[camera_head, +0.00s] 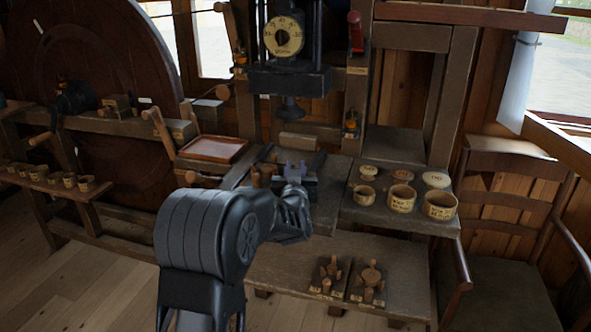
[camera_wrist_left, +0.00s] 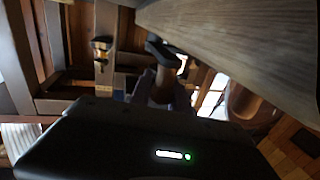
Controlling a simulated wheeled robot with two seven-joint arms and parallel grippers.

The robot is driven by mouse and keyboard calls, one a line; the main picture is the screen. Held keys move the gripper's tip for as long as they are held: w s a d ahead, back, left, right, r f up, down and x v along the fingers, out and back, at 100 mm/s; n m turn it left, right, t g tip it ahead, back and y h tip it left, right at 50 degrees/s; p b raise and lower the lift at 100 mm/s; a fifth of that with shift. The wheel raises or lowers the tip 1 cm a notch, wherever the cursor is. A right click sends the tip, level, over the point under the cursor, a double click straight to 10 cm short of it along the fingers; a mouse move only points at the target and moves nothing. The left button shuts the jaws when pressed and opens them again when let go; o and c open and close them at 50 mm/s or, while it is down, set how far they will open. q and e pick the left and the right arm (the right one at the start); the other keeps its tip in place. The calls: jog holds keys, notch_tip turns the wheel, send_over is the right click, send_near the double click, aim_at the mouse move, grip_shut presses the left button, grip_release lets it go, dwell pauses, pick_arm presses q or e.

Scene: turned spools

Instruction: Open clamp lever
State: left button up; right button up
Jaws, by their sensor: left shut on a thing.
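My left gripper (camera_head: 293,187) reaches in to the dark clamp block (camera_head: 308,161) on the workbench, below the press. It is shut on what looks like the clamp lever, mostly hidden behind the gripper in the head view. In the left wrist view a brown wooden handle (camera_wrist_left: 160,86) shows near a dark part, with its hold partly hidden by the dark housing in front. Short wooden pegs (camera_head: 262,176) stand just left of the gripper. My right gripper is not in view.
Several labelled round cups and lids (camera_head: 402,198) stand on the bench to the right. Two dark plates with wooden pegs (camera_head: 370,276) lie on the lower shelf. A reddish tray (camera_head: 214,149) is at the left, and a chair (camera_head: 510,230) stands at the right.

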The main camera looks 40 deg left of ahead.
pick_arm(q)
grip_shut()
dwell(0.4)
dwell(0.6)
